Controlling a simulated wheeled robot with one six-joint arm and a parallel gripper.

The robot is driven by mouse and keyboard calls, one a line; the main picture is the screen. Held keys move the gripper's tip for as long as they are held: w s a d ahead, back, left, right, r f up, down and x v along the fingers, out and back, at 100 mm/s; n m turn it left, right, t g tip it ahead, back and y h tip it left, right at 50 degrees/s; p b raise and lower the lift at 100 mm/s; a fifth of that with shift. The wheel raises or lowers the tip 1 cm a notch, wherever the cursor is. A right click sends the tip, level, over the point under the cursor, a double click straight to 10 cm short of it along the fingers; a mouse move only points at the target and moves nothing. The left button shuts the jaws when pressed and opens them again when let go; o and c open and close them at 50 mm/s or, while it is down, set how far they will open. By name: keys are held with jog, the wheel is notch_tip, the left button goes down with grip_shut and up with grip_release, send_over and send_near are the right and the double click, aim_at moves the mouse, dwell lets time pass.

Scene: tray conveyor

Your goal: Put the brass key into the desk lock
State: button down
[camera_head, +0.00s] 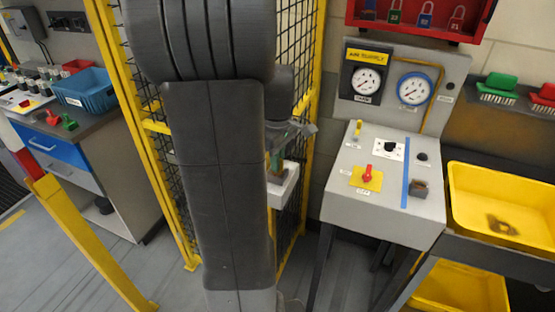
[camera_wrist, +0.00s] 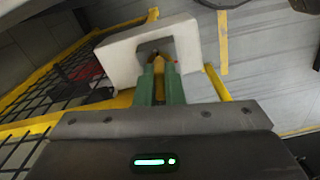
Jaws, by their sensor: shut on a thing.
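My gripper (camera_head: 275,163) is partly hidden behind my arm in the head view, beside the yellow mesh fence. In the wrist view its two green fingers (camera_wrist: 160,76) are shut on a small brass-coloured piece (camera_wrist: 159,66), which looks like the brass key. The fingertips are at the opening of a white box (camera_wrist: 118,62). The box also shows on the fence in the head view (camera_head: 289,186). How far the key sits in it is hidden. The grey control desk (camera_head: 340,200) stands to the right, apart from my gripper. I cannot tell which fitting on it is the lock.
The desk bears a red switch (camera_head: 367,174), a black knob (camera_head: 389,148), a small yellow upright piece (camera_head: 357,130) and two gauges (camera_head: 414,88). Yellow bins (camera_head: 480,180) stand right of it. The mesh fence (camera_head: 303,50) is close to my arm. A yellow rail (camera_head: 90,240) crosses front left.

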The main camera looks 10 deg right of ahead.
jog(key=shift+r+p, duration=1.45)
jog(key=shift+r, duration=0.3)
notch_tip(320, 180, up, 4)
jog(key=p, duration=0.3)
jog(key=shift+p, duration=0.3)
jog(key=shift+d, duration=0.1)
